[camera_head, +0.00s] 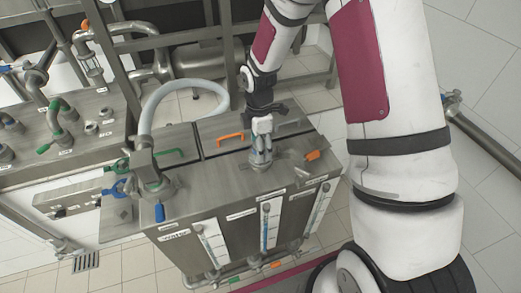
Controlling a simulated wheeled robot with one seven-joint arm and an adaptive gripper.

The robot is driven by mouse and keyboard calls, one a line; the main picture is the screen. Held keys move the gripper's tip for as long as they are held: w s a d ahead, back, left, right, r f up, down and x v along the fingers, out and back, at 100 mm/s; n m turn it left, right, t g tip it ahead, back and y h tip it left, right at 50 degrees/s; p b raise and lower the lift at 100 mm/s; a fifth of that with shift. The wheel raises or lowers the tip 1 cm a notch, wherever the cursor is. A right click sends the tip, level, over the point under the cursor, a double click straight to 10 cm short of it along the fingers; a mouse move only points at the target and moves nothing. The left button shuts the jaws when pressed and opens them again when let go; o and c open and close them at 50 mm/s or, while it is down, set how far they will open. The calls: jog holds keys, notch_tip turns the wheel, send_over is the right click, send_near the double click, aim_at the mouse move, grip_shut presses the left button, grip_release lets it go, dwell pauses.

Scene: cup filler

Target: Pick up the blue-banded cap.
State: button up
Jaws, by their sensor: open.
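My gripper (262,138) hangs from the arm and points down over the middle of the steel tank top. Its fingers are at an upright grey metal fitting (261,160) on that top; whether they touch it is too small to tell. The gripper is open. I cannot clearly make out a blue band on a cap; the gripper covers the upper part of the fitting, so a cap there may be hidden.
The steel tank (200,180) carries a pipe fitting (150,175) with a pale hose (150,105), a blue handle (159,212), an orange handle (230,137) and an orange lever (312,155). A second steel bench (85,145) with small fittings stands left.

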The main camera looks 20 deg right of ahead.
jog(key=c, duration=1.5)
jog(key=shift+r, duration=0.15)
